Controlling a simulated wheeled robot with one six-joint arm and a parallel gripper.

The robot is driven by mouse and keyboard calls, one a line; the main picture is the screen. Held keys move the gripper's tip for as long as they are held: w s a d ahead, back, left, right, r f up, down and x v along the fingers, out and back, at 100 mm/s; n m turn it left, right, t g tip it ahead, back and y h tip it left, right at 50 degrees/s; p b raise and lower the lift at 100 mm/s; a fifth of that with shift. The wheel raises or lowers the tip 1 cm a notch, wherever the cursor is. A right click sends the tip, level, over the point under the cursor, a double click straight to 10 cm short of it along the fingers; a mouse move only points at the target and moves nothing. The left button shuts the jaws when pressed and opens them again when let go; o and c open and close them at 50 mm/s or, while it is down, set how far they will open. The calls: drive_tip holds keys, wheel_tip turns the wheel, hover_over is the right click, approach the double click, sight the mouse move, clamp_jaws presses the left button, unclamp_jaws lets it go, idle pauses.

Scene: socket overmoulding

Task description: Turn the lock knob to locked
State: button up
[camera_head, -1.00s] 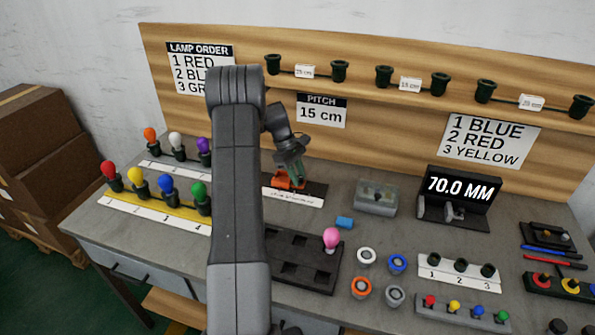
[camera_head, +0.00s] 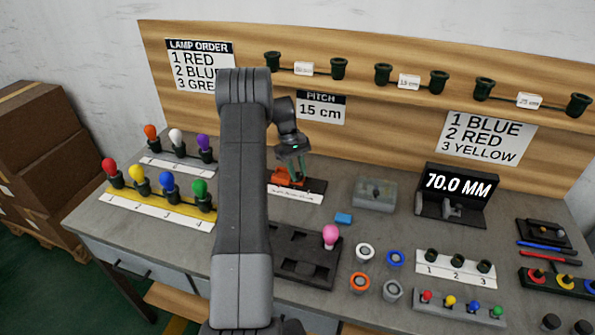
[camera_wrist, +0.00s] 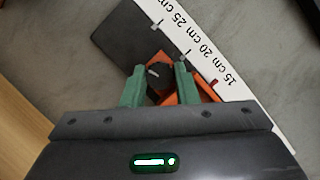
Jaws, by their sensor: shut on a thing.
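The lock knob (camera_wrist: 158,74) is a small dark round knob with a pale mark, set on an orange slider (camera_wrist: 198,96) in the wrist view. My gripper (camera_wrist: 159,78) has its two green fingers on either side of the knob and is shut on it. The slider sits on a dark base beside a white scale (camera_wrist: 192,54) marked 15, 20 and 25 cm, with a red mark near 15. In the head view my gripper (camera_head: 293,171) points down at the orange slider (camera_head: 283,179); there its fingers hide the knob.
A dark tray (camera_head: 290,265) with a pink lamp (camera_head: 330,235) lies in front. Lamps in holders stand to the left. A grey box (camera_head: 374,193) and a 70.0 MM display (camera_head: 457,187) stand to the right. A pitch sign (camera_head: 320,108) reads 15 cm.

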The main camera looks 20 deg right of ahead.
sight(298, 173)
drive_tip(key=o, duration=0.7)
drive_tip(key=shift+r, duration=0.1)
drive_tip(key=shift+w+r, duration=0.15)
drive_tip(key=shift+r, duration=0.05)
drive_tip(key=v, duration=0.2)
drive_tip(key=shift+w+a+r+b, duration=0.1)
drive_tip(key=shift+w+r+b, duration=0.1)
drive_tip(key=shift+r+b, duration=0.15)
drive_tip(key=shift+w+a+f, duration=0.1)
drive_tip(key=shift+w+a, duration=0.4)
drive_tip(key=shift+w, duration=1.4)
drive_tip(key=shift+w+a, duration=0.45)
drive_tip(key=shift+w, duration=1.45)
drive_tip(key=shift+w+a, duration=0.5)
drive_tip(key=shift+w, duration=1.4)
